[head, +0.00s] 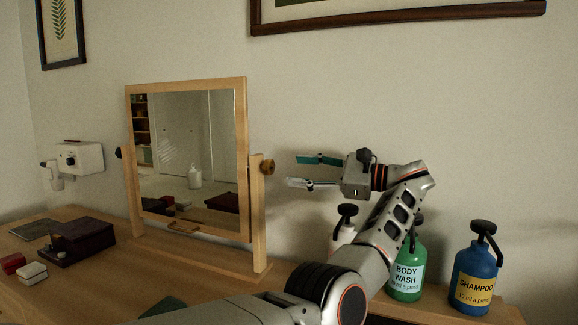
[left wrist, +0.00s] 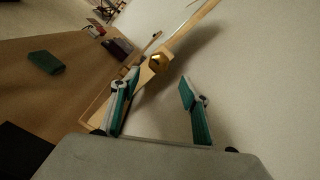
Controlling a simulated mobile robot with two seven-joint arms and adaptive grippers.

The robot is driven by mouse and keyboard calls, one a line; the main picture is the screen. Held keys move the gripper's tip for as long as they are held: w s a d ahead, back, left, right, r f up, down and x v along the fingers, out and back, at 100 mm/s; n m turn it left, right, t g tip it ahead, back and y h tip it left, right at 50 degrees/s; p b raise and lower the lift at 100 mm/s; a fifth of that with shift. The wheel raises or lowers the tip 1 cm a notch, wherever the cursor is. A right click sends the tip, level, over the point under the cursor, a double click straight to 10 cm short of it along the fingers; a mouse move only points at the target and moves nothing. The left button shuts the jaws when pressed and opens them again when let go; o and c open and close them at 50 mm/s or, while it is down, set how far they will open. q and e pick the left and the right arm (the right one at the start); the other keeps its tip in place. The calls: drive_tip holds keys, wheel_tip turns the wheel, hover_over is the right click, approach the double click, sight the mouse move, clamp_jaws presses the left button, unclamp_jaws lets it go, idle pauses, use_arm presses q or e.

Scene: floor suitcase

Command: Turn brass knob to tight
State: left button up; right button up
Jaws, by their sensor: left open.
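The tilting mirror (head: 190,150) has a light wood frame and stands on a wooden stand. A dark brass knob (head: 268,167) sits on the outer side of its right post. The knob also shows in the left wrist view as a gold faceted piece (left wrist: 158,62), ahead of and roughly between the fingertips. My left gripper (head: 303,172) is open and empty to the right of the knob, with its fingers pointing at it. A gap shows between fingertips and knob in the head view. My right gripper is in neither view.
Behind and below my left arm are a green body wash bottle (head: 407,272), a blue shampoo bottle (head: 476,280) and a partly hidden white pump bottle (head: 345,236). A dark red box (head: 82,240) lies left of the mirror. The wall (head: 350,90) is close behind.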

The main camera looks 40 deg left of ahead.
sight(272, 167)
use_arm(q)
drive_tip(key=x, duration=0.2)
drive_tip(key=p+x, duration=0.1)
drive_tip(key=x, duration=0.1)
drive_tip(key=p+x, duration=0.1)
drive_tip(key=x, duration=0.1)
drive_tip(key=shift+s+a+r, duration=0.2)
drive_tip(key=shift+s+a, duration=0.05)
drive_tip(key=shift+s, duration=0.15)
drive_tip(key=shift+s+a+f, duration=0.1)
drive_tip(key=shift+s+a, duration=0.05)
drive_tip(key=shift+a, duration=0.55)
drive_tip(key=shift+p, duration=0.3)
drive_tip(key=c, duration=1.1)
